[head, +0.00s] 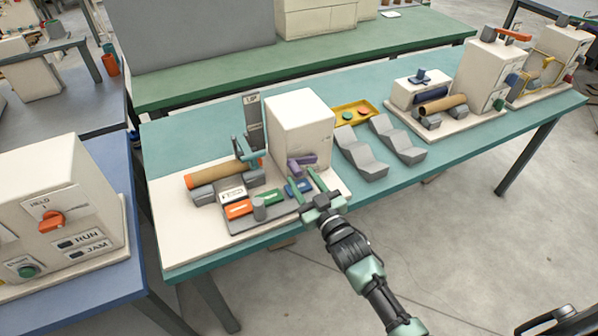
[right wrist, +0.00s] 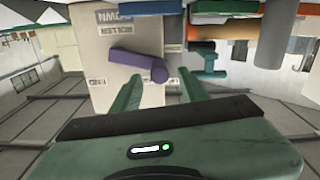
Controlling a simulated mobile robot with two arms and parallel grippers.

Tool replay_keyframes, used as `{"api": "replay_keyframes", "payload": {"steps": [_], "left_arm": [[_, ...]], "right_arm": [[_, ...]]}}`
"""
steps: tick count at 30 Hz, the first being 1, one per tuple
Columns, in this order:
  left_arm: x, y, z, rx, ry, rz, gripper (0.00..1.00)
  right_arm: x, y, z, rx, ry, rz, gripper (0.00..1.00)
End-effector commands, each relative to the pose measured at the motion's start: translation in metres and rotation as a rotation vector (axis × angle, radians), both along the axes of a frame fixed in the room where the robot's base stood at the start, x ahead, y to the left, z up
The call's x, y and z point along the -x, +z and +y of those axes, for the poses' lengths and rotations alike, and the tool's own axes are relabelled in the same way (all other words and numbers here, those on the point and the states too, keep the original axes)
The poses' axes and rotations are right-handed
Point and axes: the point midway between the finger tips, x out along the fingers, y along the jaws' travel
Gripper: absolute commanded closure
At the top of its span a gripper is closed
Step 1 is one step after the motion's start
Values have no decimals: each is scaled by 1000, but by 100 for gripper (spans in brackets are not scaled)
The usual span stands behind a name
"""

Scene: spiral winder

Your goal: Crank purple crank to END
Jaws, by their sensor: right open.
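The purple crank (head: 300,162) is on the front face of a cream box-shaped winder (head: 300,117) on the teal table. In the right wrist view the purple crank (right wrist: 138,64) shows as an arm with a round knob at its right end, ahead of my fingers. My right gripper (head: 308,186) is open, with its two green fingers spread just in front of and below the crank. In the right wrist view the gripper (right wrist: 158,88) has nothing between its fingers, and the knob lies just beyond the gap. My left gripper is not in view.
A brown roll (head: 222,174) lies on grey supports left of the winder. Grey angled stands (head: 362,158) and a yellow tray (head: 352,112) are to the right. Another machine (head: 60,205) stands on the blue table at left.

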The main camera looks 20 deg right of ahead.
Motion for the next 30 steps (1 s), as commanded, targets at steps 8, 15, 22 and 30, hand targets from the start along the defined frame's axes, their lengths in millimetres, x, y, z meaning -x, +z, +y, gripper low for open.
{"api": "replay_keyframes", "payload": {"steps": [8, 15, 22, 30], "left_arm": [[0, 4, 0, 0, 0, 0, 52], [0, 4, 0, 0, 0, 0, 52], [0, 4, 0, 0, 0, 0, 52], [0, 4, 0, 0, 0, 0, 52]], "right_arm": [[-27, 0, 5, 0, 0, 0, 56], [-28, 0, 5, 0, 0, 1, 56], [-28, 0, 5, 0, 0, 1, 100], [-28, -1, 5, 0, 0, 1, 100]]}}
